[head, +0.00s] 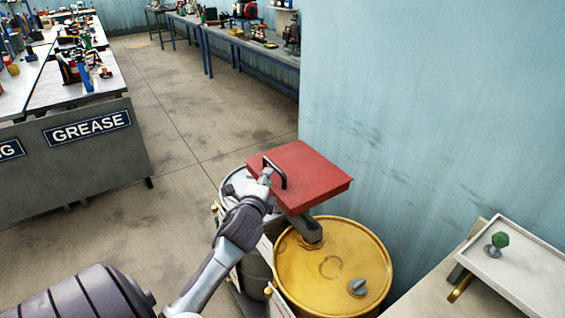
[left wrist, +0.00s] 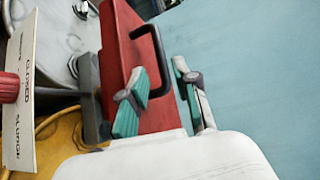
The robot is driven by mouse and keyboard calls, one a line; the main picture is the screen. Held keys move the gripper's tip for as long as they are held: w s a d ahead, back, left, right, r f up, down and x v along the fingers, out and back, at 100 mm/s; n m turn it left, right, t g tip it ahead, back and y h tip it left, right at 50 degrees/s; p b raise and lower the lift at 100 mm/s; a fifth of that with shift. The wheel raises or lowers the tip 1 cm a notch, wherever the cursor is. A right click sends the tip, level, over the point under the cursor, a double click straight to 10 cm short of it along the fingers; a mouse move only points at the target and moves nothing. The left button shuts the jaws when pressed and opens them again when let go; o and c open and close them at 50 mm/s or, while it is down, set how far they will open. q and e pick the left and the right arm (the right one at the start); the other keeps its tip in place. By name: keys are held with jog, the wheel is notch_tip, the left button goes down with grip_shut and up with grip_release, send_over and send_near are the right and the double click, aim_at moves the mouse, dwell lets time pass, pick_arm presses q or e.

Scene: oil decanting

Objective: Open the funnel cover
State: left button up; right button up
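The red square funnel cover (head: 312,180) sits flat above a yellow drum, with a black bar handle (head: 276,172) on its left side. The funnel body below is largely hidden. My left gripper (head: 266,175) is at the handle. In the left wrist view, my left gripper (left wrist: 160,78) is open, with its teal-padded fingers apart. The handle (left wrist: 157,45) on the red cover (left wrist: 120,45) reaches into the space between the fingers. I cannot tell whether they touch it. My right gripper is not in view.
The yellow drum (head: 335,262) stands beside a pale blue wall (head: 430,110). A grey drum (head: 232,188) is partly hidden behind my left arm. A tray (head: 525,270) with a green-knobbed part is at right. A grease-labelled bench (head: 80,160) is at left. Floor between benches is clear.

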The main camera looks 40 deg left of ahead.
pick_arm(q)
jog(key=p, duration=0.1)
send_near(276, 162)
jog(key=w+r, duration=0.1)
jog(key=w+a, duration=0.1)
jog(key=w, duration=0.1)
jog(key=w+r, duration=0.1)
jog(key=shift+w+a+r, duration=0.25)
jog(key=shift+r, duration=0.1)
jog(key=shift+c, duration=0.3)
grip_shut()
